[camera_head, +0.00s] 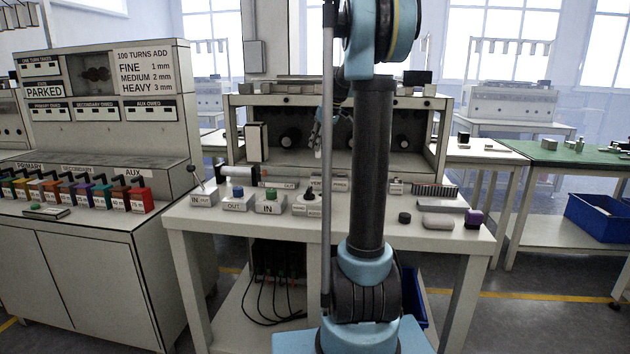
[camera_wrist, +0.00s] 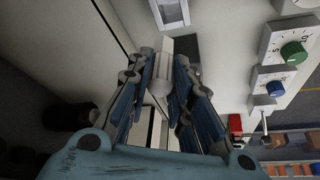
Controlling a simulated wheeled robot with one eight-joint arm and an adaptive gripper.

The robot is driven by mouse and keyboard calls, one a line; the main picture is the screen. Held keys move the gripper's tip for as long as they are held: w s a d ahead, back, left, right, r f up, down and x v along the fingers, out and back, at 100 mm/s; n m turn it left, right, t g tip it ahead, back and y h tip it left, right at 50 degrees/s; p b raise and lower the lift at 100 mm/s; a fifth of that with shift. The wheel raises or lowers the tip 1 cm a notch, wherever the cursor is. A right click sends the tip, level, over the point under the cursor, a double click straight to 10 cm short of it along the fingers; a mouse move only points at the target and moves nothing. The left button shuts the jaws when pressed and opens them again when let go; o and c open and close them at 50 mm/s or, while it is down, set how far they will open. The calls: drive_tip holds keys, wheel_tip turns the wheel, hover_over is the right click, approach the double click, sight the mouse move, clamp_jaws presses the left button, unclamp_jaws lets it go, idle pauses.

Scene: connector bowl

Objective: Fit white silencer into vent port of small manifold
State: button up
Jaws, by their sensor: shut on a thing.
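My gripper (camera_wrist: 163,68) is shut on a white cylindrical silencer (camera_wrist: 160,76), which sits between the two fingers in the wrist view. In the head view my gripper (camera_head: 321,135) is in front of the bench shelf, above the worktop, partly hidden by my own arm. The silencer is too small there to make out clearly. A dark square patch (camera_wrist: 187,48) lies just right of the fingertips in the wrist view. I cannot tell for certain which part is the small manifold or its vent port; my arm column covers the middle of the bench.
The worktop (camera_head: 205,217) holds a block with a blue knob (camera_head: 237,192), one with a green knob (camera_head: 269,194) and a black-knobbed part (camera_head: 308,196). A dark cap (camera_head: 404,217), a pale rounded block (camera_head: 438,221) and a purple part (camera_head: 473,218) lie right. A blue bin (camera_head: 597,217) is far right.

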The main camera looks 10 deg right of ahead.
drive_tip(key=shift+s+f, duration=0.1)
drive_tip(key=shift+f, duration=4.65)
clamp_jaws()
drive_tip(key=o, duration=0.9)
unclamp_jaws()
drive_tip(key=shift+c, duration=0.2)
drive_tip(key=shift+r, duration=0.15)
drive_tip(key=v, duration=1.1)
drive_tip(key=shift+s+r, duration=0.15)
drive_tip(key=shift+r, duration=0.2)
drive_tip(key=shift+d, duration=0.1)
